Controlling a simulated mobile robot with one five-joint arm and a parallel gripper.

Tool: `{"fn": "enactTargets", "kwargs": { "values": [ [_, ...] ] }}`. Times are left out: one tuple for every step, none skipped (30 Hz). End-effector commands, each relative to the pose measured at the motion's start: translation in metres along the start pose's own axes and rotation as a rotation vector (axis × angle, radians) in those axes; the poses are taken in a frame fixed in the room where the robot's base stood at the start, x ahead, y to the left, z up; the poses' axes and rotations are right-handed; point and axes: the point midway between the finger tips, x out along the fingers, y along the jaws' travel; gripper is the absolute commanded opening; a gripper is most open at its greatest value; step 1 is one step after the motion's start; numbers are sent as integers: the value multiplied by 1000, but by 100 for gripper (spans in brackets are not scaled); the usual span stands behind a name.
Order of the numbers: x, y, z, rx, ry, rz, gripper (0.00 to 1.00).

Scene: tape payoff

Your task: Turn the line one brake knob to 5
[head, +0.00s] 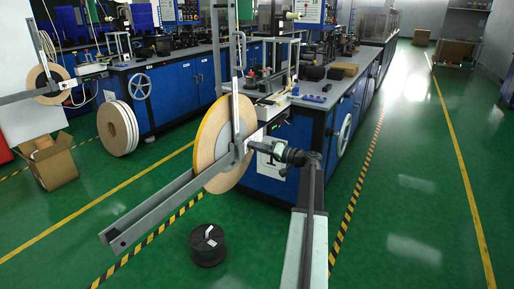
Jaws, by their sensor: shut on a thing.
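The line one payoff stands in the middle of the head view, with a large tan tape reel (223,143) on a grey frame (165,207). A small pale dial plate (277,163) sits just right of the reel. My arm reaches up from the bottom, and my gripper (262,147) points left in front of this plate. Its jaws are shut on the brake knob, which they mostly hide. The dial's numbers and the knob's pointer are too small or covered to read.
A black spool (208,244) lies on the green floor below the frame. Another payoff reel (48,83), white-edged rolls (117,128) and a cardboard box (49,160) are at the left. Blue workbenches (293,165) stand behind. The floor at the right is clear.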

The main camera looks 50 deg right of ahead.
Motion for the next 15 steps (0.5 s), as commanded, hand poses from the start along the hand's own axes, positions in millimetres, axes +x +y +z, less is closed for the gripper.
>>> {"fn": "enactTargets", "kwargs": {
  "values": [
    [0,0,0,43,-1,1,0],
    [0,0,0,72,-1,1,0],
    [0,0,0,110,-2,2,0],
    [0,0,0,138,-2,2,0],
    [0,1,0,167,-2,2,0],
    [0,1,0,204,-3,2,0],
    [0,1,0,233,-3,2,0],
    [0,1,0,262,-4,3,0],
    [0,1,0,299,-4,3,0],
    [0,1,-1,328,-5,3,0],
    [-1,1,-1,357,-5,3,0],
    [-1,1,-1,394,-5,4,0],
    [-1,1,-1,423,-6,4,0],
    [-1,1,-1,451,-6,4,0],
    [-1,2,-1,489,-7,4,0]
  ]
}}
